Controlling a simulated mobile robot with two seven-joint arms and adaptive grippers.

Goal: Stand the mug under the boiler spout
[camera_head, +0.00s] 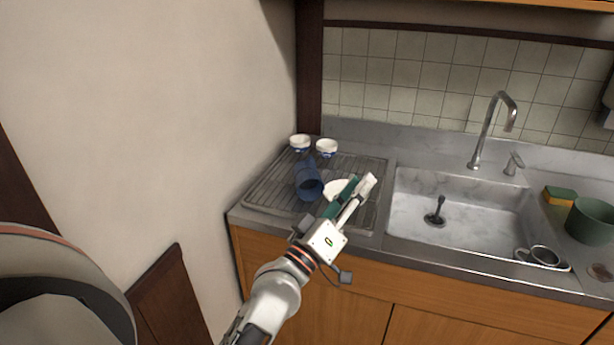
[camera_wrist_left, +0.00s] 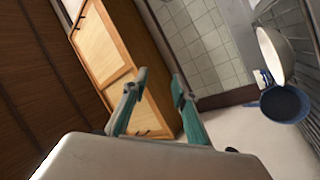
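A dark blue mug (camera_head: 306,190) lies on the drying rack left of the sink, its opening toward me; its handle cannot be made out. It also shows at the right edge of the wrist view (camera_wrist_left: 284,104). My right gripper is out of view.
The rack (camera_head: 262,197) also holds a white bowl (camera_head: 335,189) beside my gripper and two white-and-blue cups (camera_head: 299,142) at the back. The sink (camera_head: 465,210) with a tall faucet (camera_head: 482,135) lies right. A green pot (camera_head: 590,222) and sponge (camera_head: 560,196) stand farther right.

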